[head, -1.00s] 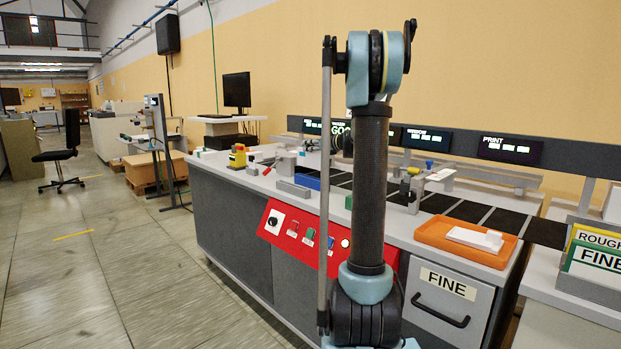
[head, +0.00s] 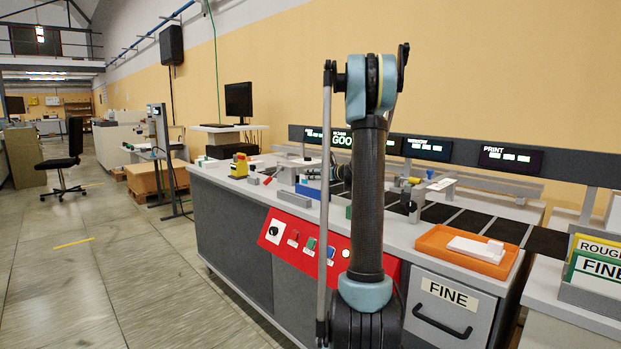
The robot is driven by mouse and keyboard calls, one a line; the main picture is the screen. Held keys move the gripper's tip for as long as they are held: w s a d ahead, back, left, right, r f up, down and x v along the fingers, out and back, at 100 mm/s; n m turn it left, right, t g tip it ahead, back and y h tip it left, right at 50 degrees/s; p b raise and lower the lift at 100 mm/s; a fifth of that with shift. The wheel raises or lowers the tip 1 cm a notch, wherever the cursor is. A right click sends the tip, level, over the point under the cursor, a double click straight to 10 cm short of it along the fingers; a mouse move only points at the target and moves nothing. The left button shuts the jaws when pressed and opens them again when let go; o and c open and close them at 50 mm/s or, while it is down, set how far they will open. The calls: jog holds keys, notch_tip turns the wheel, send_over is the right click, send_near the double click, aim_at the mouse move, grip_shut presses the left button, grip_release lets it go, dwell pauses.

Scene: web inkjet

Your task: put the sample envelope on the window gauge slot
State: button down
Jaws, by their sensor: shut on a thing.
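My arm stands upright in the middle of the head view, and its far end is hidden behind the upright link. I cannot make out my gripper or anything in it. No sample envelope can be told for certain. The window display (head: 428,148) hangs on the rail behind the bench. Below it stands a small metal fixture with a pale plate (head: 441,184) on top; I cannot tell whether this is the gauge slot. An orange tray (head: 432,243) at the bench's right end holds a flat white piece (head: 474,247) with a small block on it.
The grey bench (head: 232,212) carries a red control panel (head: 283,238) in front. Dark belt strips run along its top. A yellow device (head: 239,166) sits at its left end. Rough and fine cards (head: 600,268) stand at right. The floor at left is open, with a chair (head: 62,168) beyond.

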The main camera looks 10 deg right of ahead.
jog(key=c, duration=1.6)
grip_release()
